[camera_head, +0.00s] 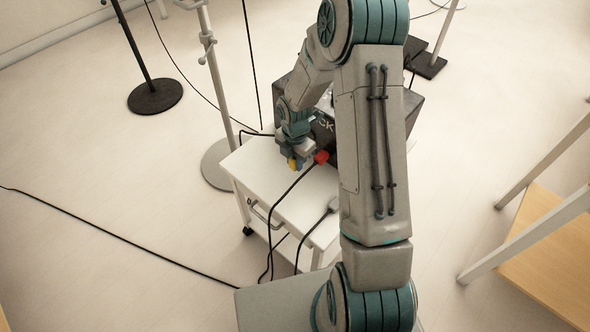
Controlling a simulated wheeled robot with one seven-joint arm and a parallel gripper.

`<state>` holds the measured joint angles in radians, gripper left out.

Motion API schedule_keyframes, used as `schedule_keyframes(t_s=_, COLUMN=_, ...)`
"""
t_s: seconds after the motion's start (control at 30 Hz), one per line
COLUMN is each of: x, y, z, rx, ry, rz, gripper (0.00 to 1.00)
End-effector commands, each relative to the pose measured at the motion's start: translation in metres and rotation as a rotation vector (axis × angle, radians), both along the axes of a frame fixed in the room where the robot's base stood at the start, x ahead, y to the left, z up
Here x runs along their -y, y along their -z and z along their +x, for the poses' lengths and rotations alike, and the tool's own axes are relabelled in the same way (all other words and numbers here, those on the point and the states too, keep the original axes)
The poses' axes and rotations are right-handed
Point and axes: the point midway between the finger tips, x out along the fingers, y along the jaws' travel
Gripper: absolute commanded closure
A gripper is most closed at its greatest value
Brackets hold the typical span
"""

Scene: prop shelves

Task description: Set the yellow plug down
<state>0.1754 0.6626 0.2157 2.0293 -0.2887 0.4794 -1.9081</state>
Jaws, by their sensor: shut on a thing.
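My gripper (299,156) is over the left part of a white cart top (262,172), beside a black box. It is shut on the yellow plug (292,164), of which only a small bit shows at the fingers. A small blue patch shows right beside the yellow. I cannot tell whether the plug touches the cart top.
A red plug (321,157) with a black cable is close to the right of my gripper. The black box (322,131) stands behind. A grey plug (332,205) lies toward the cart's front. Stands with round bases (155,96) and cables are on the floor.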

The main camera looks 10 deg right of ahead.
Motion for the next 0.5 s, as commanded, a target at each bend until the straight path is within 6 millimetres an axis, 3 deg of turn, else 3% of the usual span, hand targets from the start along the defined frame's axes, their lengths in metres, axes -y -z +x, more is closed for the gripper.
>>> schedule_keyframes(t_s=0.3, x=0.000, y=0.038, z=0.000, rx=-0.001, ry=0.001, rz=-0.001, gripper=1.00)
schedule_keyframes(t_s=0.5, x=0.001, y=0.038, z=0.001, rx=0.003, ry=0.002, rz=-0.001, gripper=1.00)
